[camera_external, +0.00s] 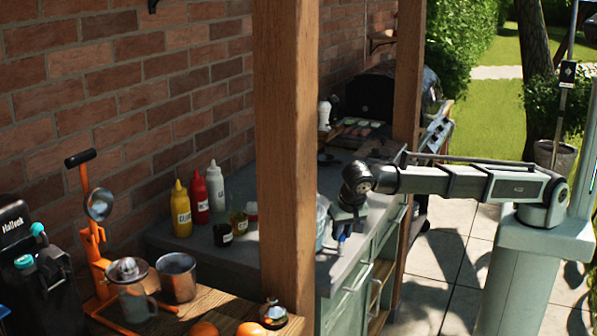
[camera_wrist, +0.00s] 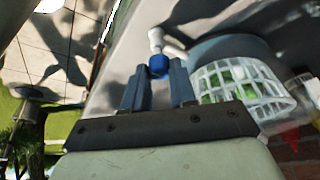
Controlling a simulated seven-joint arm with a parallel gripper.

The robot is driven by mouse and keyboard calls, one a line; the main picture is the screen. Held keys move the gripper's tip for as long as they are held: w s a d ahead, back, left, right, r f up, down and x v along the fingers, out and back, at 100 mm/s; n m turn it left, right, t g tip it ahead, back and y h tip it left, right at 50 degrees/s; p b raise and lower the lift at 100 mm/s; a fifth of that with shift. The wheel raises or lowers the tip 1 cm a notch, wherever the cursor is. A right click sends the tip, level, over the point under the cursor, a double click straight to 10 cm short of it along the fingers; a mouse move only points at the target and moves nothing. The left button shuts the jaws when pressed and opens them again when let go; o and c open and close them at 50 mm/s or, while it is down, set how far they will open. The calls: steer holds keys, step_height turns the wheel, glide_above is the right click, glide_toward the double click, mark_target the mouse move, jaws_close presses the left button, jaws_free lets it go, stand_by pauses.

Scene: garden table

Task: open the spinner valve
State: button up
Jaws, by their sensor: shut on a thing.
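A blue knob (camera_wrist: 158,66) joined to a white, crank-like piece (camera_wrist: 163,43) shows in the wrist view, next to a white basket (camera_wrist: 243,85) holding green contents. It appears to be the spinner valve, though I cannot tell exactly how it joins the basket. My gripper (camera_wrist: 159,76) has its two dark fingers on either side of the blue knob and is shut on it. In the external view my gripper (camera_external: 341,236) points down at the counter's front edge, beside a pale translucent container (camera_external: 321,222). The wooden post partly hides that container.
A wooden post (camera_external: 285,150) stands left of my gripper. Yellow (camera_external: 181,210), red (camera_external: 199,195) and white (camera_external: 216,186) bottles stand on the grey counter (camera_external: 250,260). A grill (camera_external: 371,97) is at the back. Paving right of the counter is open.

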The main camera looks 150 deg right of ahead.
jaws_close()
steer(key=n, duration=0.1)
steer(key=n+t, duration=0.1)
steer(key=n, duration=0.1)
steer(key=shift+s+a+h, duration=0.15)
steer(key=shift+h, duration=0.15)
steer(key=n+t, duration=0.1)
steer(key=n, duration=0.1)
steer(key=n+t, duration=0.1)
steer(key=n, duration=0.2)
steer(key=shift+s+h, duration=0.1)
steer(key=shift+h, duration=0.3)
steer(key=n, duration=0.2)
steer(key=n+t, duration=0.1)
steer(key=n, duration=0.1)
steer(key=shift+s+n+t, duration=0.1)
steer(key=shift+n+t, duration=0.2)
steer(key=shift+n, duration=0.1)
steer(key=shift+n+t+y, duration=0.6)
steer(key=shift+n+t, duration=0.1)
steer(key=shift+n, duration=1.3)
